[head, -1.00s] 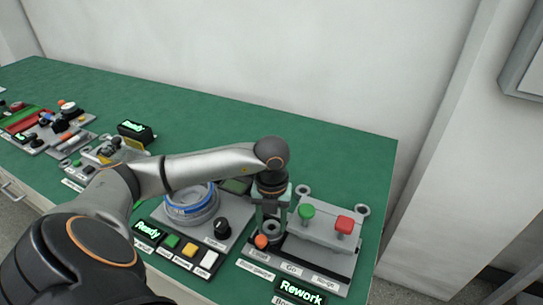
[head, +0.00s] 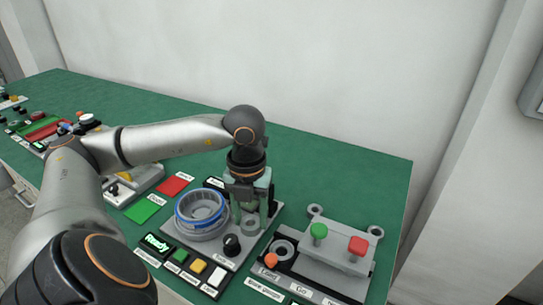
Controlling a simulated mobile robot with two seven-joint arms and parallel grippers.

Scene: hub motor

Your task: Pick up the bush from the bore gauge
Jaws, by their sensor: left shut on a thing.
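My left gripper (head: 251,212) points down, its fingers shut on the bush (head: 251,226), a small grey ring. It is above the grey panel with the blue-banded ring, left of the bore gauge. The gap between the bush and the panel is hard to judge. The bore gauge (head: 328,272) is a grey plate with a raised block carrying a green plunger (head: 319,232) and a red plunger (head: 358,246). A round grey seat (head: 283,250) shows at its left, beside an orange knob (head: 271,260). My right gripper is not in view.
The blue-banded round housing (head: 201,212) stands just left of my gripper. A black knob (head: 232,245) and coloured buttons are in front of it. Red (head: 175,185) and green (head: 142,210) pads lie further left. The green bench (head: 340,185) is clear behind the gauge.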

